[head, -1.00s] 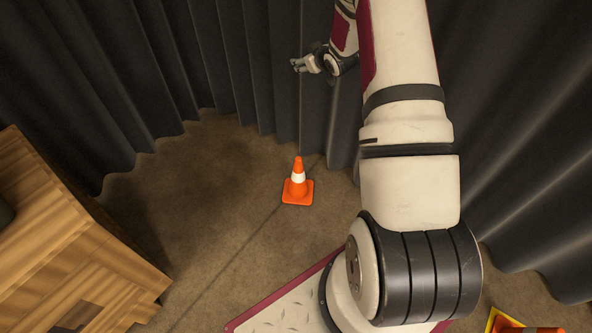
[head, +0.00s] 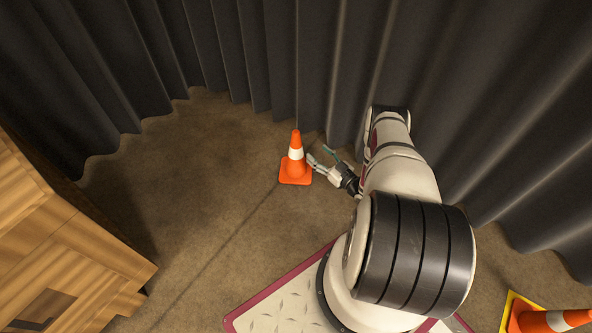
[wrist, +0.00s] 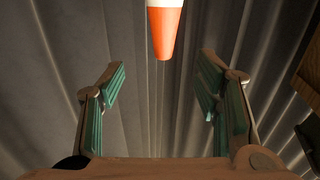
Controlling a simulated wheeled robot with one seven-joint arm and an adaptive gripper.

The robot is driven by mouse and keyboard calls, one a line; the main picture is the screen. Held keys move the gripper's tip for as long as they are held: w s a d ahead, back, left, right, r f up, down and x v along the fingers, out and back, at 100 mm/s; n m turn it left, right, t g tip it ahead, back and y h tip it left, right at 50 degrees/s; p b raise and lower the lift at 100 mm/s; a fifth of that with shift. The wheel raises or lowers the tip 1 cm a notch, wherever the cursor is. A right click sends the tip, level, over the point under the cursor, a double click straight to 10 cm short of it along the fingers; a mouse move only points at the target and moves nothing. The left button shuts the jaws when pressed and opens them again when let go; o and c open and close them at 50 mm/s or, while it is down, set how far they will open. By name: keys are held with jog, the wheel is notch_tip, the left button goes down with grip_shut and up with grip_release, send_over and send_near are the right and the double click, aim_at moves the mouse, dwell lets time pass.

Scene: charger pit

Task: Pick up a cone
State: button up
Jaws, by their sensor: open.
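An orange cone (head: 295,165) with a white band stands upright on the floor, near the curtain. My gripper (head: 322,158) is just to the right of the cone in the head view, with its fingers apart and pointing toward it. In the wrist view the cone (wrist: 164,30) shows at the top centre, its orange tip pointing down in the picture. It lies in line with the gap between the open fingers (wrist: 162,88), which hold nothing. The cone's base is out of the wrist view.
Dark curtains (head: 230,50) run behind the cone. A wooden cabinet (head: 70,240) stands at the left. A second orange-and-white cone (head: 550,320) lies on its side at the lower right, by a yellow-edged piece (head: 509,305). Floor left of the upright cone is clear.

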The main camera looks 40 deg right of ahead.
aim_at(299, 139)
jog(key=w+b, duration=0.1)
jog(key=w, duration=0.1)
jog(key=w+b, duration=0.1)
jog(key=w, duration=0.2)
jog(key=w+a, duration=0.1)
jog(key=w, duration=0.1)
jog(key=shift+w+f+b, duration=0.3)
jog(key=shift+w+b, duration=0.1)
jog(key=shift+w+a+b, duration=0.15)
jog(key=shift+w+b, duration=0.55)
jog(key=shift+w, duration=0.65)
jog(key=shift+w+a+b, duration=0.15)
jog(key=shift+w+b, duration=0.5)
jog(key=shift+w, duration=0.7)
jog(key=shift+r, duration=0.1)
grip_shut()
